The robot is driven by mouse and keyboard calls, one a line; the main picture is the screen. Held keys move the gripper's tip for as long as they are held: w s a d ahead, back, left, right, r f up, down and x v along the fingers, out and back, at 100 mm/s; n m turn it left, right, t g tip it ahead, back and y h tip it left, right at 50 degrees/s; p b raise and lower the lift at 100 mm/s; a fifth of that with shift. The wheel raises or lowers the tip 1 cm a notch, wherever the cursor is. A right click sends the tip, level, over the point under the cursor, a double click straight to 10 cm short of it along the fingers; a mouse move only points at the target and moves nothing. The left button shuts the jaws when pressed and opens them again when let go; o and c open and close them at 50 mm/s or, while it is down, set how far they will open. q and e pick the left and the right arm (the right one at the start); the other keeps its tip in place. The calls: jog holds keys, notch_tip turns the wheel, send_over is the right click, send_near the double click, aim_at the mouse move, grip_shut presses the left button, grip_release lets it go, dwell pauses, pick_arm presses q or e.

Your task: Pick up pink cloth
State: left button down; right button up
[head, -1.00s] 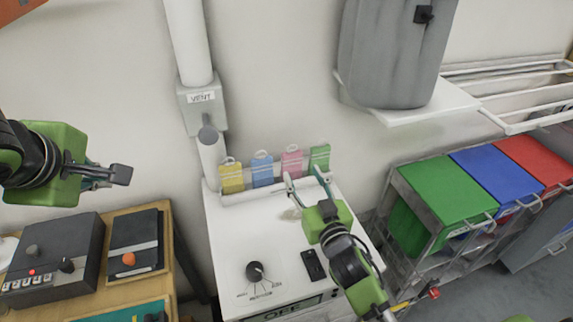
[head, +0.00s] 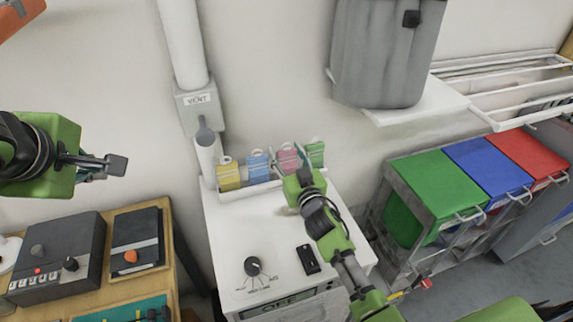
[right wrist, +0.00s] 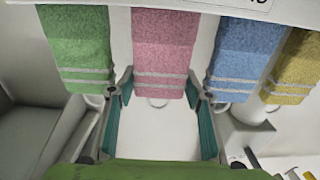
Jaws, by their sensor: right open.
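The pink cloth (head: 287,156) hangs in a row at the back of the white cabinet, between the blue cloth (head: 259,167) and the green cloth (head: 315,154). In the right wrist view the pink cloth (right wrist: 162,50) has two pale stripes and a white loop at its end. My right gripper (head: 289,164) is open, and in the right wrist view its fingertips (right wrist: 161,84) stand on either side of the pink cloth's striped end. I cannot tell whether they touch it. My left gripper (head: 116,165) is far to the left, clear of the cloths, seen side-on.
A yellow cloth (head: 229,176) hangs at the row's left end. The white cabinet (head: 232,225) has a dial and a switch on its top. A vent pipe (head: 186,45) rises at left. Green, blue and red lidded bins (head: 437,178) stand at right.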

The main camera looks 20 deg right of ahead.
jog(key=c, duration=1)
jog(key=shift+r, duration=0.1)
